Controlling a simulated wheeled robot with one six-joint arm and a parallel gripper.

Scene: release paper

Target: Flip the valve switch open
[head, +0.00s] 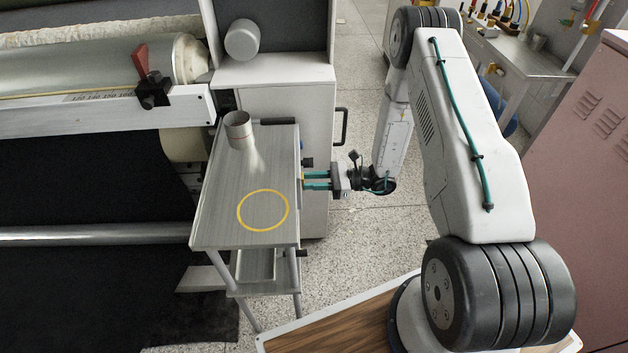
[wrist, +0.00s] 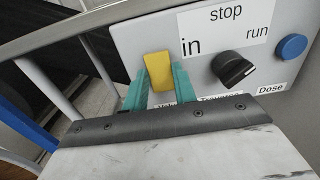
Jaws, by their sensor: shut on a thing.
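The valve switch (wrist: 157,68) is a yellow lever on a grey control panel (wrist: 130,35) in the wrist view. A partly covered label that seems to read "Valve" lies just below it. My gripper (wrist: 161,88) has its teal fingers on either side of the yellow lever and is shut on it. In the head view my gripper (head: 316,180) points left at the side of the white cabinet, beside the metal table. The panel and switch are mostly hidden there.
A black knob (wrist: 232,69) marked "in", "stop" and "run" and a blue button (wrist: 291,46) sit right of the switch. The metal table (head: 215,215) carries a metal cup (head: 238,130). A black handle (head: 341,127) is on the cabinet.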

